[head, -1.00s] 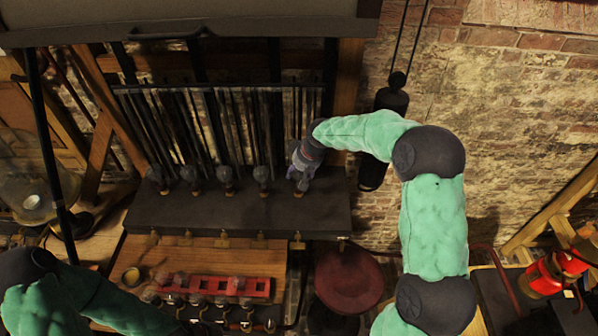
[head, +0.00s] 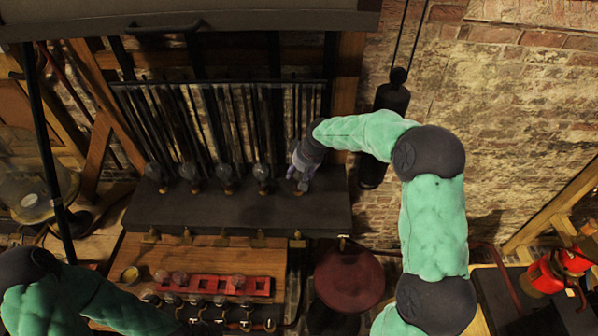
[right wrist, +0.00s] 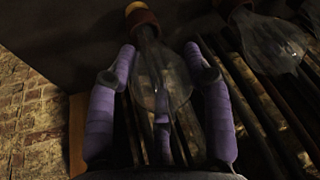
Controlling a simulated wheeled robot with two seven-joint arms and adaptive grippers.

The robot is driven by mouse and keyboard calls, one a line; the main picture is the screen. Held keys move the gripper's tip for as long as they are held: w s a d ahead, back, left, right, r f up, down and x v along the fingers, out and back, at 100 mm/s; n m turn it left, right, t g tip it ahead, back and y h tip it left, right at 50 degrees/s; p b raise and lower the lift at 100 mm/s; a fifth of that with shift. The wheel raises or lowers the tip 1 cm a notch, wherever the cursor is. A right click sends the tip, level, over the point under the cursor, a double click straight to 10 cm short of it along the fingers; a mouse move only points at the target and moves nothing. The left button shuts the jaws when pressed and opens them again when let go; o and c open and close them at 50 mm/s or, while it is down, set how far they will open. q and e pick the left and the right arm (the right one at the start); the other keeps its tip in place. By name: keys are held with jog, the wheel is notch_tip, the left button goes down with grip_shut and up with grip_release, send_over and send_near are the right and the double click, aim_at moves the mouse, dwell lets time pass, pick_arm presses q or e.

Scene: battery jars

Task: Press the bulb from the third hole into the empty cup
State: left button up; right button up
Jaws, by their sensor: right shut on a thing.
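My right gripper (head: 303,178) is at the right end of the dark shelf (head: 240,212). In the right wrist view its purple fingers (right wrist: 160,75) are shut on a clear glass bulb (right wrist: 158,92). The bulb's narrow neck and its cap, with a yellow and red band (right wrist: 140,17), point to the top of that view, against the dark shelf. The cup at the cap is hard to make out, so I cannot tell how deep the cap sits. A red rack with holes (head: 256,287) lies on the wooden bench, with some bulbs in it. My left gripper is out of view.
Several other bulbs (head: 225,174) stand in a row along the shelf, left of my right gripper. A neighbouring bulb (right wrist: 268,42) is close in the right wrist view. Dark rods rise behind the row. A round red stool (head: 348,280) stands below right.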

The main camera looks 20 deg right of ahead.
jog(key=shift+f, duration=0.2)
dwell(0.3)
jog(key=o, duration=1)
jog(key=shift+r, duration=0.1)
jog(key=shift+s+d+r, duration=0.1)
jog(key=shift+r, duration=0.5)
jog(key=shift+v, duration=3.3)
jog(key=shift+s+f, duration=0.15)
